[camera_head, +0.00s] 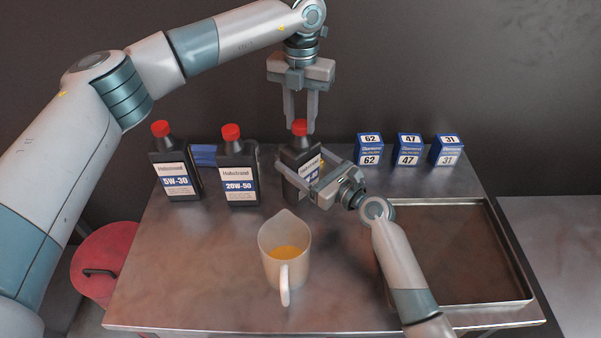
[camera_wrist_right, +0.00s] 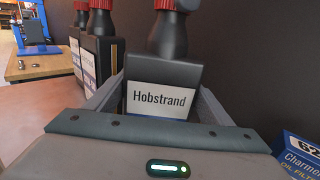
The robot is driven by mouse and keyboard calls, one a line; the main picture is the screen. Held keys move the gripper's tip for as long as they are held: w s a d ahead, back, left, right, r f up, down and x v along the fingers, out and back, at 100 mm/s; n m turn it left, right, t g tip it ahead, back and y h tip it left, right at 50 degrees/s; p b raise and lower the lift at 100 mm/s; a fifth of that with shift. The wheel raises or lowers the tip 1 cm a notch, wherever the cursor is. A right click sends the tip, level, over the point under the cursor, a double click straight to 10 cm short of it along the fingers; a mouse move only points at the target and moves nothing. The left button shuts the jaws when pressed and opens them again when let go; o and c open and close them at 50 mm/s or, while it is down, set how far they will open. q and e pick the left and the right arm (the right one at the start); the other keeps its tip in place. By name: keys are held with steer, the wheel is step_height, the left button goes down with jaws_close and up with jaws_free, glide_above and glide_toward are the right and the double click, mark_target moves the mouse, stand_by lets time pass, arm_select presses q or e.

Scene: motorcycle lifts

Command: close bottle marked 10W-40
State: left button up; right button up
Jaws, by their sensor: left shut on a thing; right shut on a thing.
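A black oil bottle (camera_head: 291,158) stands upright on the metal table, third in the row. Its label is mostly covered by my right gripper (camera_head: 301,174), so the grade is hard to read. The right gripper is shut on the bottle's body from the front right. The right wrist view shows the bottle (camera_wrist_right: 160,70) between the fingers, with "Hobstrand" on its label. A red cap (camera_head: 300,127) is at the bottle's neck. My left gripper (camera_head: 300,131) points straight down from above and is shut on the cap, one finger on each side.
Bottles marked 5W-30 (camera_head: 174,170) and 20W-50 (camera_head: 239,174) stand to the left, both red-capped. A jug with yellow liquid (camera_head: 284,235) stands in front. Filter boxes 62 (camera_head: 369,150), 47 (camera_head: 408,150) and 31 (camera_head: 447,150) stand behind a shallow tray (camera_head: 518,283). The front left of the table is clear.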

arm_select(q)
steer(key=m, duration=1.1)
steer(key=shift+m, duration=0.4)
steer(key=m, duration=0.4)
steer(key=o, duration=1.2)
steer(key=shift+c, duration=0.2)
steer(key=shift+r, duration=2.2)
steer(key=shift+r, duration=0.1)
steer(key=shift+c, duration=0.2)
